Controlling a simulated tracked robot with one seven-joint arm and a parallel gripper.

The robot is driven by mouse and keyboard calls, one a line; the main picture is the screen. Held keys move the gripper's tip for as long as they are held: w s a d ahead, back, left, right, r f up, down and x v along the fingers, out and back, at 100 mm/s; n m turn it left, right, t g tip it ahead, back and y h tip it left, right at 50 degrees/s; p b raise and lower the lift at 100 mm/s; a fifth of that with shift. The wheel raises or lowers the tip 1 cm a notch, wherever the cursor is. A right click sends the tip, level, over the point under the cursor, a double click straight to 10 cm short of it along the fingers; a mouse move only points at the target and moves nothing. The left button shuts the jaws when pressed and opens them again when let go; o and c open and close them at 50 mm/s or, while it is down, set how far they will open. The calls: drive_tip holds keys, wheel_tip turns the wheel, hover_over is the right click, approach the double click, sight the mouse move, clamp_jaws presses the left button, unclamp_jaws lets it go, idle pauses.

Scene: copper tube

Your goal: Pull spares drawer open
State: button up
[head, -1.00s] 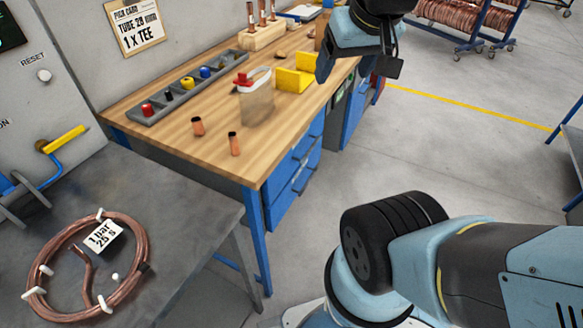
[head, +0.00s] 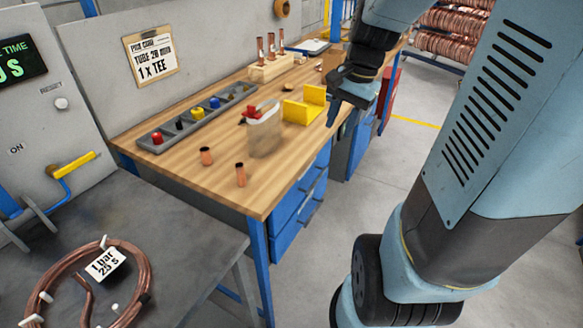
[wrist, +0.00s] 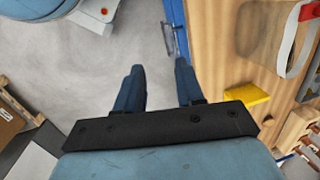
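Blue drawers (head: 300,208) sit under the near side of the wooden workbench and look shut. No label is legible, so I cannot tell which one is the spares drawer. In the wrist view, a metal handle (wrist: 172,40) sticks out from the blue front (wrist: 176,18), beyond the fingertips and nearer the right finger. My gripper (head: 335,112) hangs by the bench's front edge, above and beyond the drawers in the head view. The wrist view shows my gripper (wrist: 158,72) open, with bare floor between its fingers. It holds nothing.
On the workbench (head: 215,165) are a yellow block (head: 303,104), a clear bag with a red part (head: 264,130), copper fittings (head: 240,175) and a grey parts tray (head: 185,125). A copper coil (head: 138,262) lies on the grey table at left. The floor before the drawers is clear.

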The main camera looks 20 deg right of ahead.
drive_tip(key=w+d+f+m+g+y, duration=0.1)
drive_tip(key=w+d+f+m+y, duration=0.15)
drive_tip(key=f+m, duration=0.35)
drive_tip(key=w+d+f+m+y, duration=0.2)
drive_tip(key=d+f+m, duration=0.15)
drive_tip(key=f, duration=0.35)
drive_tip(key=w+d+f+m+g+y, duration=0.1)
drive_tip(key=w+d+f+m+y, duration=0.15)
drive_tip(key=f+m, duration=0.35)
drive_tip(key=s+d+f+m+t+y, duration=0.1)
drive_tip(key=d+f+m+t+y, duration=0.25)
drive_tip(key=f+m, duration=0.6)
drive_tip(key=s+d+f+m+t+y, duration=0.2)
drive_tip(key=f+m+t, duration=0.3)
drive_tip(key=f, duration=0.7)
drive_tip(key=w+a+f, duration=0.1)
drive_tip(key=w+a, duration=0.1)
drive_tip(key=a, duration=0.4)
drive_tip(key=w+a+f+m+g, duration=0.1)
drive_tip(key=w+a, duration=0.2)
drive_tip(key=a, duration=0.4)
drive_tip(key=shift+w+m, duration=0.3)
drive_tip(key=shift+w, duration=0.05)
clamp_jaws()
drive_tip(key=shift+s, duration=0.1)
